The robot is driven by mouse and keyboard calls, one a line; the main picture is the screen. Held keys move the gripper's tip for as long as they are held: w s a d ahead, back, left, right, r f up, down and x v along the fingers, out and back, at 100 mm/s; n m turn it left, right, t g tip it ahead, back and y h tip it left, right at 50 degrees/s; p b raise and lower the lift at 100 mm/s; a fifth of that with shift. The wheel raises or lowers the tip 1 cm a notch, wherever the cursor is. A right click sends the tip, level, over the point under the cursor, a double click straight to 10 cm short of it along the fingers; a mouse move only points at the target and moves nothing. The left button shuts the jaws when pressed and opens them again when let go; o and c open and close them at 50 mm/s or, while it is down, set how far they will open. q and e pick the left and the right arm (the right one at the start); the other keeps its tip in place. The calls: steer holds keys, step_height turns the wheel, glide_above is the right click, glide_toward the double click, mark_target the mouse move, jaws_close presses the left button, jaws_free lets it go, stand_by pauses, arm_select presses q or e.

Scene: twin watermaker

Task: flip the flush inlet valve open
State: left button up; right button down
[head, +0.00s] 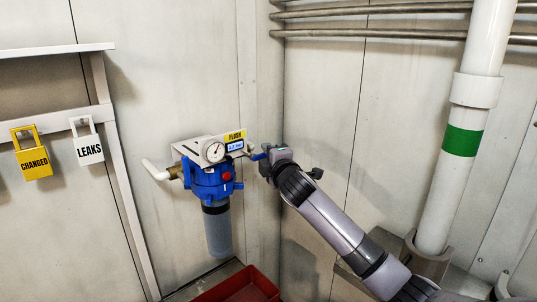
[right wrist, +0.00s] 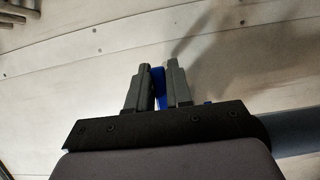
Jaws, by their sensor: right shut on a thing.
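The flush filter unit (head: 210,178) hangs on the wall, with a blue head, a grey bowl below, a round gauge (head: 213,151) and a yellow FLUSH label (head: 235,136). A blue valve handle (head: 258,156) sticks out at its right side, by the FLUSH label. My right gripper (head: 264,158) is at that handle and shut on it. In the right wrist view the blue handle (right wrist: 158,86) shows between the two grey fingers (right wrist: 160,88). The valve body behind the gripper is partly hidden. My left gripper is not in view.
A red tray (head: 245,287) stands below the filter. A white pipe with a green band (head: 462,141) rises at the right. Metal pipes (head: 400,10) run along the top. Yellow CHANGED (head: 34,162) and white LEAKS (head: 88,150) tags hang on a rail at the left.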

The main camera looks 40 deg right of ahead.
steer(key=c, duration=1.4)
jaws_free()
steer(key=b+v, duration=0.1)
steer(key=v, duration=0.6)
steer(key=s+a+f+m+g+y, duration=0.1)
steer(key=s+a+f+y, duration=0.2)
steer(key=f, duration=0.4)
steer(key=s+a+f+m+g, duration=0.15)
steer(key=a+f, duration=0.25)
steer(key=f, duration=0.4)
steer(key=s+a+f+m+g+y, duration=0.1)
steer(key=s+a+f+y, duration=0.1)
steer(key=s+a+f, duration=0.35)
steer(key=s+a+f+m+g+y, duration=0.1)
steer(key=s+a+f+m, duration=0.3)
steer(key=s+f, duration=0.4)
steer(key=s+a+f+m+g+y, duration=0.1)
steer(key=s+a+f+m, duration=0.3)
steer(key=s+f, duration=0.4)
steer(key=shift+s+a+f+g+y, duration=0.2)
steer(key=shift+s+a+g+y, duration=0.2)
steer(key=shift+s+g, duration=0.3)
